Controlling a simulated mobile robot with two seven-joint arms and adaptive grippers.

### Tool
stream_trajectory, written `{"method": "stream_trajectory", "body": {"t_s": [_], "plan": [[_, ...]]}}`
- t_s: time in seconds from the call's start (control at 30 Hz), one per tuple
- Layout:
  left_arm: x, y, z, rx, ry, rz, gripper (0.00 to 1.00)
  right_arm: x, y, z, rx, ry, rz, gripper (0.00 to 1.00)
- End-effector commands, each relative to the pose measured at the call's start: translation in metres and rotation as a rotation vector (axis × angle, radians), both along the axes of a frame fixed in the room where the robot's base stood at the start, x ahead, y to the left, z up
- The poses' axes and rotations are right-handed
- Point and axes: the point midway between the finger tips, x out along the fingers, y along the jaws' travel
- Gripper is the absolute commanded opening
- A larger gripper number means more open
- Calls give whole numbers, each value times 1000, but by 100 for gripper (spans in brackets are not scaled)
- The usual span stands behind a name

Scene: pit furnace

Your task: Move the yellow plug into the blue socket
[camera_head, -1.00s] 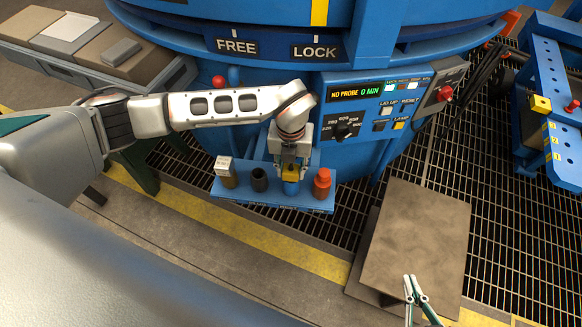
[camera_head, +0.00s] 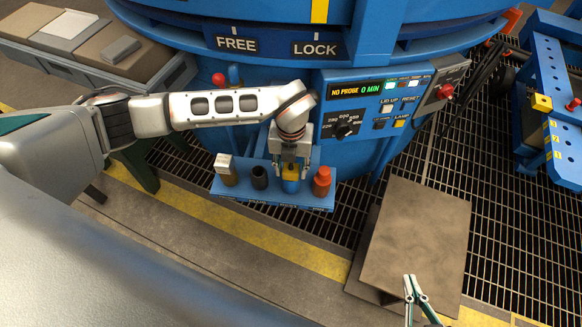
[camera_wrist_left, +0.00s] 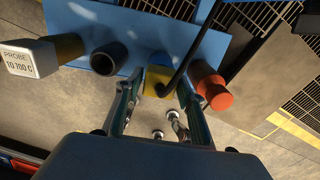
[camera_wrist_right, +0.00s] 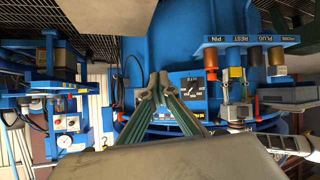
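The yellow plug (camera_head: 290,186) stands on the small blue shelf (camera_head: 240,196), between a black cup and a red pin. It is seated low at the place where the blue socket was visible earlier; the socket is now largely hidden under it. In the left wrist view the plug (camera_wrist_left: 158,80) has a dark cable rising from it. My left gripper (camera_head: 291,174) is over the plug, its fingers spread on both sides with gaps. My right gripper (camera_head: 411,279) is far off at the lower right, its fingertips together with nothing between them, as the right wrist view (camera_wrist_right: 153,78) shows.
The black cup (camera_head: 259,178) and white-topped probe (camera_head: 225,170) stand left of the plug. The red pin (camera_head: 322,181) stands close on the right. The furnace panel (camera_head: 375,105) rises behind, reading "NO PROBE 0 MIN". A brown plate (camera_head: 415,245) lies right.

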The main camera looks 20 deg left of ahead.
Motion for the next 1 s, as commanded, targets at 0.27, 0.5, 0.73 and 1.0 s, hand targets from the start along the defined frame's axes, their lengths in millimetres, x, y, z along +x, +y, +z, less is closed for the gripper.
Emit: {"method": "stream_trajectory", "body": {"t_s": [0.27,0.5,0.73,1.0], "plan": [[0,0,0,0,0,0,38,-13,-12,-24,-35,49,-3,0],[3,0,20,-1,-9,0,38,-15,-14,-20,-46,51,-1,0],[2,0,36,0,-7,0,38,-12,-16,-16,-50,42,-5,0],[2,0,55,0,-7,0,38,-14,-20,-14,-54,44,-14,0]]}}
